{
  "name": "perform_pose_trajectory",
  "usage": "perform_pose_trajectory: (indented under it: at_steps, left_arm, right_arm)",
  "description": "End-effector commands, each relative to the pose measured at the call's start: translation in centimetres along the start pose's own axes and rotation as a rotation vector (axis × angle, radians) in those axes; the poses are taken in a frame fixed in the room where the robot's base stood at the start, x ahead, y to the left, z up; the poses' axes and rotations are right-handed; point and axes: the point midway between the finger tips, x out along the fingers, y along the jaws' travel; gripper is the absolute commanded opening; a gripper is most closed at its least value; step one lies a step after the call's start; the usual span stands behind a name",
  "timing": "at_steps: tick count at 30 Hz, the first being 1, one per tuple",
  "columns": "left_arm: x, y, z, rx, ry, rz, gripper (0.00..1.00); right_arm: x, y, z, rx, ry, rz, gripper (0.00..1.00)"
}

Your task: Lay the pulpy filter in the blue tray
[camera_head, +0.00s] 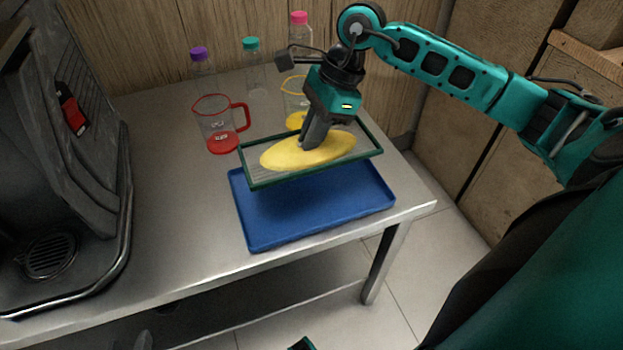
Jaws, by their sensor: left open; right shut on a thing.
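The pulpy filter (247,165) is a dark green rectangular frame with a fine mesh and a large yellow oval of pulp on it. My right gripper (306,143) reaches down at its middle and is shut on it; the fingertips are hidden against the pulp. The filter hangs above the rear part of the blue tray (318,212), apparently with a gap beneath. The tray is flat, low-rimmed and empty where it shows; the filter hides its back part.
A red-handled jug (219,128) stands behind the filter's left end, with a yellow jug (293,88) partly behind my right gripper. Bottles with purple (199,54), green (251,44) and pink (299,18) caps stand behind. A dark juicer (75,200) fills the left; metal table between is clear.

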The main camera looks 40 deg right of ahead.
Motion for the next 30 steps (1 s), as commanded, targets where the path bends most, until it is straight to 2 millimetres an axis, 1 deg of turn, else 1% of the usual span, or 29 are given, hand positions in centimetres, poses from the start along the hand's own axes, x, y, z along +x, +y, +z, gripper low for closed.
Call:
perform_pose_trajectory:
  at_steps: [1, 3, 7, 9, 14, 21, 23, 30]
  left_arm:
    - [0.3, 0.0, 0.5, 0.0, -0.001, 0.0, 0.43]
    - [0.5, 0.0, 0.8, 0.0, -0.002, -0.001, 0.43]
    - [0.6, -0.1, 1.2, -0.001, -0.005, -0.001, 0.43]
    - [0.7, 0.0, 1.4, -0.002, -0.006, -0.001, 0.43]
    - [0.7, 0.0, 1.7, -0.006, -0.01, -0.001, 0.43]
    - [1.1, 0.1, 2.3, -0.014, -0.009, -0.001, 0.43]
    - [1.1, 0.1, 2.3, -0.014, -0.009, -0.001, 0.43]
    - [1.1, 0.1, 2.3, -0.014, -0.01, -0.002, 0.43]
  right_arm:
    - [1.6, 0.1, -0.6, 0.003, -0.001, 0.005, 0.0]
    - [3.2, 0.1, -1.3, 0.001, -0.001, 0.004, 0.0]
    - [5.2, 0.1, -2.1, -0.001, 0.0, 0.002, 0.0]
    - [5.9, 0.0, -2.4, 0.0, -0.001, 0.002, 0.0]
    - [6.7, 0.0, -2.7, -0.002, -0.001, 0.0, 0.0]
    - [9.9, 0.0, -4.0, -0.001, -0.001, 0.002, 0.0]
    - [10.2, 0.0, -4.2, -0.002, 0.0, 0.001, 0.0]
    - [10.2, 0.0, -4.2, -0.003, 0.0, 0.0, 0.0]
